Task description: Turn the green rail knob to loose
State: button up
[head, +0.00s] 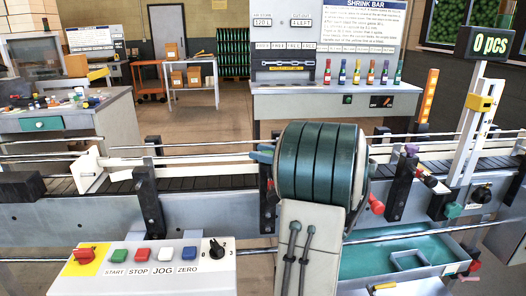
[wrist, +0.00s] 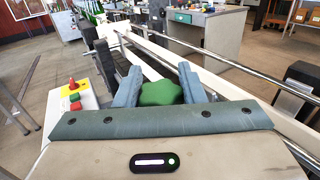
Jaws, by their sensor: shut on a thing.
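The green rail knob (wrist: 160,92) shows in the wrist view as a lobed green shape between my gripper's two blue-grey fingers. My gripper (wrist: 160,86) is shut on it, with a finger on each side. The knob's loose or tight setting cannot be read. In the head view my arm covers the knob, and only bits of my gripper's blue-grey fingers (head: 262,152) show at the left of my dark green arm link, close to the conveyor rail.
The conveyor (head: 210,182) with metal guide rails runs across the head view. Red knobs (head: 376,204) and a teal knob (head: 452,210) sit to the right. A control panel (head: 150,262) is front left, a green tray (head: 350,262) front right. A bottle display stands behind.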

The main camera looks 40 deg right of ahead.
dwell(0.3)
jog(key=o, duration=1)
jog(key=shift+d, duration=0.1)
jog(key=v, duration=1.3)
jog(key=shift+s+d, duration=0.2)
jog(key=shift+s, duration=0.15)
